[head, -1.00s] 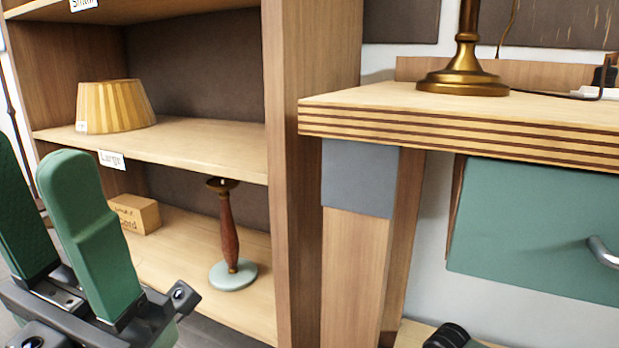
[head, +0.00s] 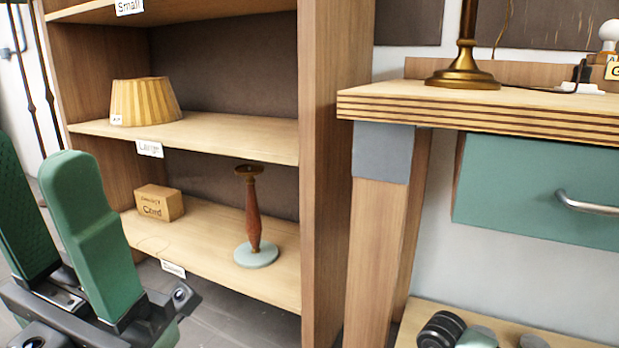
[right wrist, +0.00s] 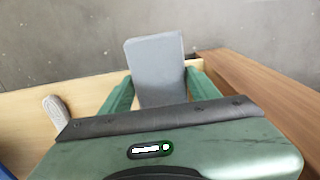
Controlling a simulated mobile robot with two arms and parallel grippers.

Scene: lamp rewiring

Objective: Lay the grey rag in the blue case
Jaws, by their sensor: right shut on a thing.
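In the right wrist view a flat grey piece (right wrist: 155,65), which looks like the grey rag, stands up between the green fingers of my right gripper (right wrist: 158,88). That gripper is shut on it, above a pale wooden surface. My right gripper is out of the head view. My left gripper (head: 45,165) is at the left of the head view, its green fingers apart with nothing between them. A blue edge (right wrist: 5,173) shows in the right wrist view's bottom left corner; I cannot tell whether it is the blue case. No case is clearly visible.
A shelf unit holds a yellow lampshade (head: 145,101), a Cord box (head: 158,203) and a lamp stand (head: 253,220). A workbench (head: 400,103) with a brass lamp base (head: 463,72) and green drawer (head: 520,180) stands right. A black roll (head: 440,331) lies low beneath it.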

